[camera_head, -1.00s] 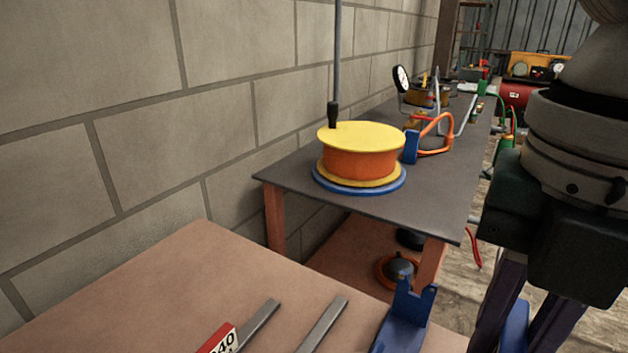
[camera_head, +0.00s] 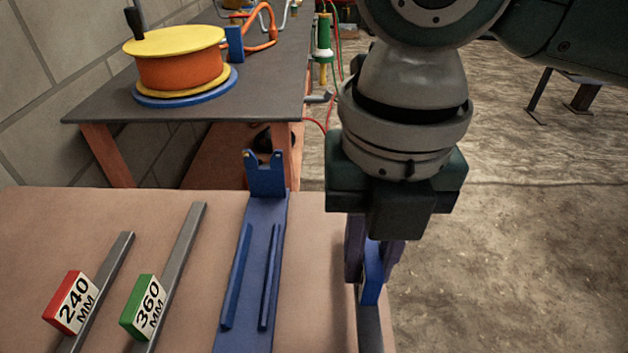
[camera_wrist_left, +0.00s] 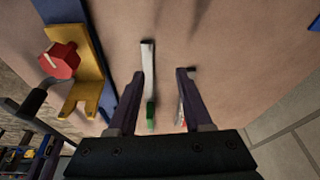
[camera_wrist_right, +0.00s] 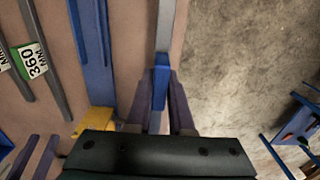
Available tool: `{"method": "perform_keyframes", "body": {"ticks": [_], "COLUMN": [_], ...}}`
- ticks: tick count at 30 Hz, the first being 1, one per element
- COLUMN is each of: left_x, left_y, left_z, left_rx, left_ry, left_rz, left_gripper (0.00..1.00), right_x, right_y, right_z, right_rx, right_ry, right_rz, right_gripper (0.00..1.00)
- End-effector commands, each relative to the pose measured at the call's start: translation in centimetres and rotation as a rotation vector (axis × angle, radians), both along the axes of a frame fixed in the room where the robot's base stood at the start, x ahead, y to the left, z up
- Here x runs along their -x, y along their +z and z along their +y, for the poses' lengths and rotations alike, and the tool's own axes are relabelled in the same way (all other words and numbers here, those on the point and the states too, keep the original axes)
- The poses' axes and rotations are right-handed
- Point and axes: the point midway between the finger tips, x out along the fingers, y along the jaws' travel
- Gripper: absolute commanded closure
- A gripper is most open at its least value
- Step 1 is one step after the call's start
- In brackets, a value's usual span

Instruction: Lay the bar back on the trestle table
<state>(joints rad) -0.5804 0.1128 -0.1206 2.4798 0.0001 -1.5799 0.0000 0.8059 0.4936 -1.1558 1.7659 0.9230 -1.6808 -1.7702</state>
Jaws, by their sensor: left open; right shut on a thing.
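My right gripper (camera_head: 372,275) points down at the right edge of the brown table top (camera_head: 310,300), shut on the blue block (camera_head: 373,285) of a grey bar (camera_head: 370,330). In the right wrist view the blue block (camera_wrist_right: 160,85) is between the fingers, and the bar (camera_wrist_right: 165,25) runs along the table edge. I cannot tell if it touches the table. My left gripper (camera_wrist_left: 163,75) is open over the table, out of the head view; a green-tagged bar (camera_wrist_left: 147,70) shows between its fingers. Its hold on nothing is visible.
Bars tagged red 240 mm (camera_head: 72,302) and green 360 mm (camera_head: 140,310) lie at left. A blue railed fixture (camera_head: 250,280) lies between them and my right gripper; its yellow bracket (camera_wrist_left: 88,65) has a red knob (camera_wrist_left: 60,60). A dark bench (camera_head: 100,104) stands behind.

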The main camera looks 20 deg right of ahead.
Motion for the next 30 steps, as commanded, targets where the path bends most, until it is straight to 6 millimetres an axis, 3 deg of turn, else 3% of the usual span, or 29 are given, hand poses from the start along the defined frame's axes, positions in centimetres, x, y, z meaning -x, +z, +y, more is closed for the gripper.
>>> {"method": "perform_keyframes", "body": {"ticks": [1, 8, 15, 27, 28, 30], "left_x": [0.0, 0.0, 0.0, 0.0, 0.0, 0.0], "left_y": [-0.5, -0.9, -2.1, -2.1, -2.1, -2.1], "left_z": [0.0, 0.1, 0.3, 0.3, 0.3, 0.3], "left_rx": [0.000, -0.005, -0.011, -0.010, -0.010, -0.010], "left_ry": [0.000, -0.004, -0.007, -0.006, -0.006, -0.006], "left_rz": [0.000, 0.000, -0.001, -0.001, -0.001, -0.001], "left_gripper": [0.50, 0.50, 0.50, 0.50, 0.50, 0.50], "right_x": [0.0, 0.0, 0.0, 0.0, 0.0, 0.0], "right_y": [-1.1, -2.9, -6.5, -7.0, -7.0, -6.9], "right_z": [0.0, 0.0, 0.0, 0.0, 0.0, 0.0], "right_rx": [0.001, -0.001, 0.000, 0.000, -0.001, -0.001], "right_ry": [-0.001, 0.000, -0.001, 0.000, 0.000, 0.000], "right_rz": [0.001, -0.001, 0.000, -0.002, -0.001, -0.001], "right_gripper": [1.00, 1.00, 1.00, 1.00, 0.77, 0.69]}}
